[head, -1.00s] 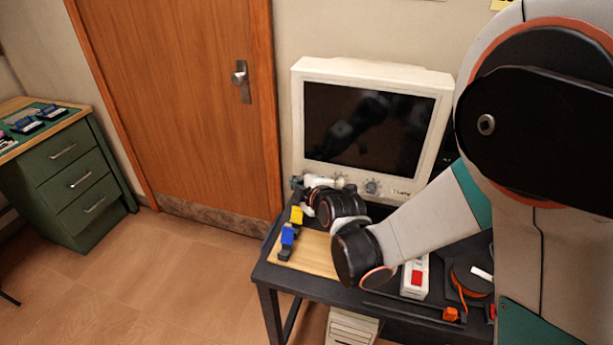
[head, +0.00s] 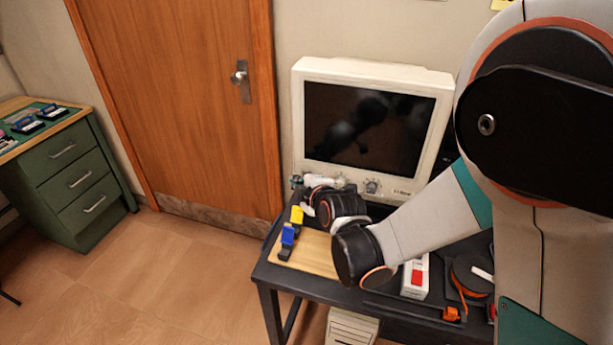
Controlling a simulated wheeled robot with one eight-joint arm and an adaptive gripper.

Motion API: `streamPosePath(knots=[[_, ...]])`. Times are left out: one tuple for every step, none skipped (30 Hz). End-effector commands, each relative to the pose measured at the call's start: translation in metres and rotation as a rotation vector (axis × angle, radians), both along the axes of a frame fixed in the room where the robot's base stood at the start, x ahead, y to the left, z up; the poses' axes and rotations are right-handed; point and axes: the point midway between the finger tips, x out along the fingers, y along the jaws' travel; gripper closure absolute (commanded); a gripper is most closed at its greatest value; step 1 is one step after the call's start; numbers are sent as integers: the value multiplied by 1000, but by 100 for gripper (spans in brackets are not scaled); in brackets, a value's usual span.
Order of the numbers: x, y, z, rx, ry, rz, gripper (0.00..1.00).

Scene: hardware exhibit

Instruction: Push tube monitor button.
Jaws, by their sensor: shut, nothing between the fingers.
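The tube monitor (head: 365,125) is a cream-white box with a dark screen, standing on the black table. Its lower front edge carries round knobs (head: 372,187) right of centre. My gripper (head: 297,182) is at the monitor's lower left corner, shut and empty, with its tip close to the front panel. I cannot tell whether it touches the panel. My wrist and gripper hide the lower left part of the panel, and no button shows clearly there.
The black table (head: 272,275) holds a wooden board with yellow (head: 296,215) and blue (head: 288,235) clamps. A white box with a red button (head: 415,277) and an orange-strapped item lie to the right. A green drawer cabinet (head: 72,180) stands left; floor between is clear.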

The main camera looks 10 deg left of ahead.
Motion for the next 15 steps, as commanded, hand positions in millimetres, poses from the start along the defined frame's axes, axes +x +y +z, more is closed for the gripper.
streamPosePath(knots=[[0,0,0,0,0,0,100],[0,0,0,0,0,0,100],[0,0,0,0,0,0,100],[0,0,0,0,0,0,100],[0,0,0,0,0,0,100],[0,0,0,0,0,0,100],[0,0,0,0,0,0,100],[0,0,0,0,0,0,100],[1,0,0,0,0,0,100],[1,0,0,0,0,0,100],[2,0,0,0,0,0,100],[3,0,0,0,0,0,100],[4,0,0,0,0,0,100],[5,0,0,-1,-1,0,100],[7,-1,0,-1,0,0,100]])
